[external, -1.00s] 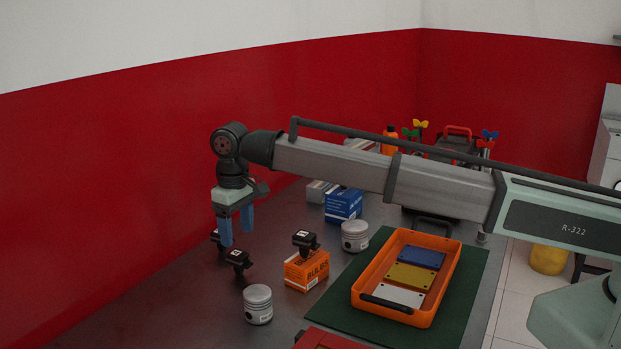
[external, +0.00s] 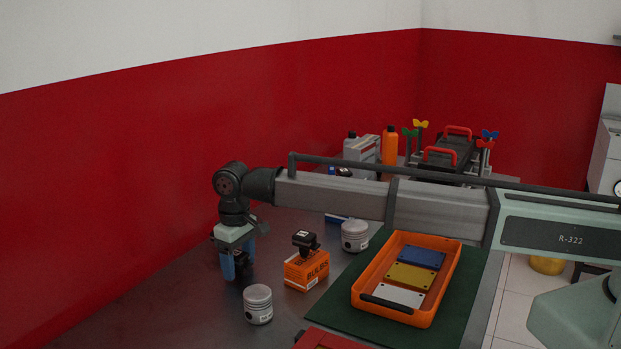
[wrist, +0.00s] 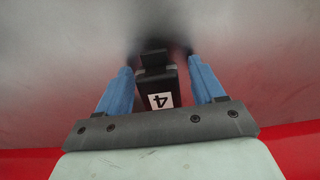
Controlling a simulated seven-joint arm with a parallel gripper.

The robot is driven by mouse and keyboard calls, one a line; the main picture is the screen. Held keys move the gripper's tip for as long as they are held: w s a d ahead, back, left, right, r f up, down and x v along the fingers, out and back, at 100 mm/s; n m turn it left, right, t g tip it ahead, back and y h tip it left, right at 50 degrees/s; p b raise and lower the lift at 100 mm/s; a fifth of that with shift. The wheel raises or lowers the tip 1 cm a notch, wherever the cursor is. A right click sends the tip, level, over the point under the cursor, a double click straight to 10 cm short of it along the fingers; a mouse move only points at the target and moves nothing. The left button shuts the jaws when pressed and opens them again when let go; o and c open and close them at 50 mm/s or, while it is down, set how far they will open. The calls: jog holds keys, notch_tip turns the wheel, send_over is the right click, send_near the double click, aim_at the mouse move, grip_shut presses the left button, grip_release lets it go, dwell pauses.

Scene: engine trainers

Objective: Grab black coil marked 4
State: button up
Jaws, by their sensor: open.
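The black coil marked 4 (wrist: 158,82) shows in the wrist view, with its white label facing the camera. It lies between the two blue fingers of my gripper (wrist: 160,68), with a visible gap on each side. In the external view my gripper (external: 238,264) is low over the table at the left, fingers pointing down. The coil is mostly hidden there behind the fingers. My gripper is open and not closed on the coil.
Another black coil (external: 306,241) sits on the orange bulbs box (external: 307,272). A piston (external: 258,305) stands close to my gripper, another piston (external: 355,236) farther right. An orange tray (external: 447,285) with coloured plates lies on a green mat (external: 470,275).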

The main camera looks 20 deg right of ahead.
jog(key=shift+c, duration=0.4)
jog(key=c, duration=1.1)
jog(key=shift+o, duration=0.2)
jog(key=shift+r, duration=0.1)
